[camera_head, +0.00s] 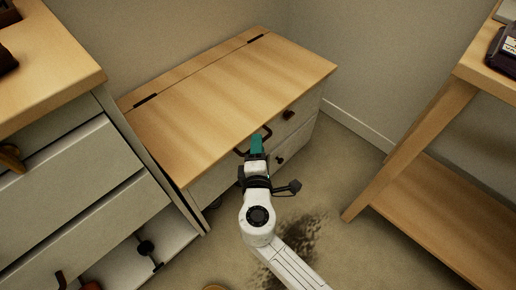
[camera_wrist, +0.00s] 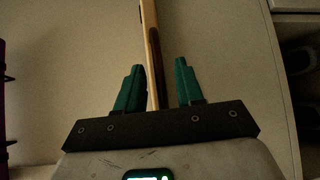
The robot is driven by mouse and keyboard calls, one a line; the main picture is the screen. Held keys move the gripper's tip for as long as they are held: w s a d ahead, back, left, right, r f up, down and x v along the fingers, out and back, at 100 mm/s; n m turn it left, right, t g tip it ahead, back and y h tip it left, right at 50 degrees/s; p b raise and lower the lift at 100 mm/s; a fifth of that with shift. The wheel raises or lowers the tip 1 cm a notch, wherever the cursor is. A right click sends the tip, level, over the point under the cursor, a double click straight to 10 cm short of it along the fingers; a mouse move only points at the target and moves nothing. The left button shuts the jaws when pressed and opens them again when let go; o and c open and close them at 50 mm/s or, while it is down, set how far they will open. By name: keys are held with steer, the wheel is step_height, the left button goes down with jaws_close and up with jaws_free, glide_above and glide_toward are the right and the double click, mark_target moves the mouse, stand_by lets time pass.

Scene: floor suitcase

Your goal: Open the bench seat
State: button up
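The bench seat is a pale cabinet-like box with a wooden lid (camera_head: 235,90), which lies flat and closed in the head view. Two dark hinge strips show along the lid's back. My gripper (camera_head: 257,145) is at the middle of the lid's front edge, beside a dark curved handle (camera_head: 266,132) that it partly hides. In the wrist view my gripper (camera_wrist: 160,85) has its green fingers apart, with a wooden edge (camera_wrist: 150,45) between them. The left finger is close to the wood and a gap shows at the right finger. Contact cannot be told.
A drawer cabinet (camera_head: 75,180) with a wooden top stands close at the left. A wooden table with a lower shelf (camera_head: 440,215) is at the right. Dark knobs (camera_head: 288,115) stick out from the bench front. The floor (camera_head: 335,160) between bench and table is clear, with a dark stain.

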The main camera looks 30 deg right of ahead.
steer(key=shift+c, duration=0.2)
jaws_close()
stand_by(0.4)
